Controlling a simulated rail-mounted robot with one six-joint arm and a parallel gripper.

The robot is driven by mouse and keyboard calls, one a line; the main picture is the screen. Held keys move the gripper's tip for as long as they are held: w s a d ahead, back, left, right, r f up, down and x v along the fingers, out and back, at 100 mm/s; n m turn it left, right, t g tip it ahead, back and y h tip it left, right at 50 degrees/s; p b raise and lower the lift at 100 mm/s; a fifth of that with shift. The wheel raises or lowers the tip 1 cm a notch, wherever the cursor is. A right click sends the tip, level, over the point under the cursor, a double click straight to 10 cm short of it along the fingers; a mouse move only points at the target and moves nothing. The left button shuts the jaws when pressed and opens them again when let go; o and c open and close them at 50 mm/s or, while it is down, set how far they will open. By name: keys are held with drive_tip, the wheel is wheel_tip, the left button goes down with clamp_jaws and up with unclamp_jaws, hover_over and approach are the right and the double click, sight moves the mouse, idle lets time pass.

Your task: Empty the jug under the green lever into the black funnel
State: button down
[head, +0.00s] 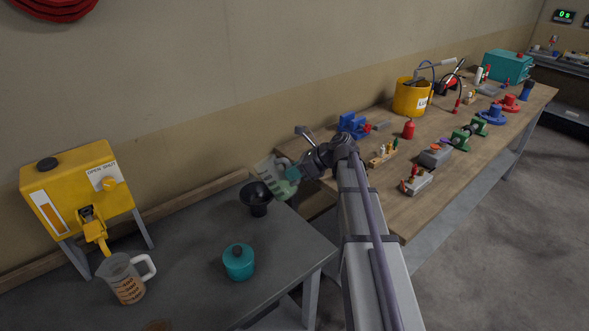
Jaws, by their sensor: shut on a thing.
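My gripper (301,172) is at the middle of the head view, shut on a pale translucent jug (272,171) with a greenish tint. The jug is tilted, just right of and above the black funnel (257,197). I cannot tell whether liquid is flowing, or whether the jug touches the funnel. The funnel stands upright on the grey table. No green lever shows; the dispenser in view is yellow with a yellow lever.
The yellow dispenser (80,185) stands at the left on metal legs. A teal lidded pot (239,262) is on the grey table (190,270), in front of the funnel. A long wooden workbench (400,205) with tools and a yellow bucket (410,97) extends right.

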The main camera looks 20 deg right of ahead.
sight(274, 158)
drive_tip(key=shift+w+a+r+g+h+p, duration=0.3)
drive_tip(key=shift+g+h+p, duration=0.5)
drive_tip(key=shift+p, duration=0.6)
drive_tip(key=shift+r+g+h+p, duration=0.1)
drive_tip(key=shift+g+h+p, duration=0.25)
drive_tip(key=shift+p, duration=0.2)
drive_tip(key=shift+w+a+r+m+g+h+p, duration=0.2)
drive_tip(key=shift+w+a+g+h+p, duration=0.35)
drive_tip(key=shift+g+h+p, duration=0.2)
drive_tip(key=shift+w+a+r+m+g+h+p, duration=0.1)
drive_tip(key=shift+w+a+m+g+h+p, duration=0.1)
drive_tip(key=shift+w+a+g+h+p, duration=0.5)
drive_tip(key=shift+w+a+r+g+h+p, duration=0.65)
drive_tip(key=shift+w+a+g+h+p, duration=0.2)
drive_tip(key=shift+h+p, duration=0.2)
drive_tip(key=shift+w+a+r+m+g+h+p, duration=0.3)
drive_tip(key=shift+w+a+r+g+h+p, duration=0.55)
drive_tip(key=shift+w+a+g+h, duration=0.3)
drive_tip(key=shift+w, duration=0.1)
